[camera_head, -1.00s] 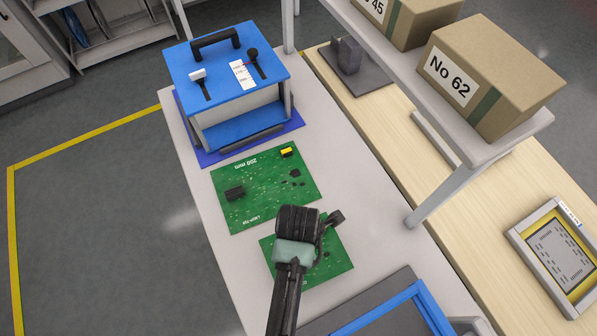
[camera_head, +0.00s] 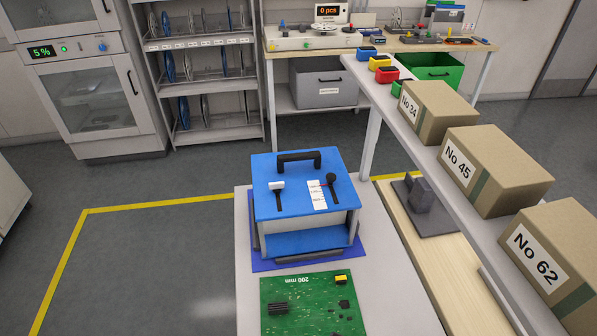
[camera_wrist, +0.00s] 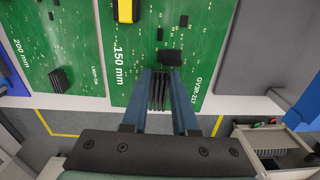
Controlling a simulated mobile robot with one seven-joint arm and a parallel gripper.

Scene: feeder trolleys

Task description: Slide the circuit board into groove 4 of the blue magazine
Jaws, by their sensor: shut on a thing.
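My gripper (camera_wrist: 161,76) shows only in the wrist view. Its two fingers are shut on a black ribbed block (camera_wrist: 159,94) at the near edge of a green circuit board (camera_wrist: 140,45) marked 150 mm. I cannot tell whether this board rests on the table or is lifted. A second green board marked 200 mm lies on the table in the head view (camera_head: 300,308); it also shows in the wrist view (camera_wrist: 76,40). A blue box (camera_head: 303,187) with a black handle, two levers and an open front stands behind it. No groove numbers are readable.
The boards lie on a pale table (camera_head: 385,290). A dark blue mat (camera_head: 262,265) is under the box. Cartons No 34 (camera_head: 435,110), No 45 (camera_head: 495,170) and No 62 (camera_head: 550,260) stand on a shelf at right. A grey slab (camera_wrist: 270,45) lies right of the held board.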

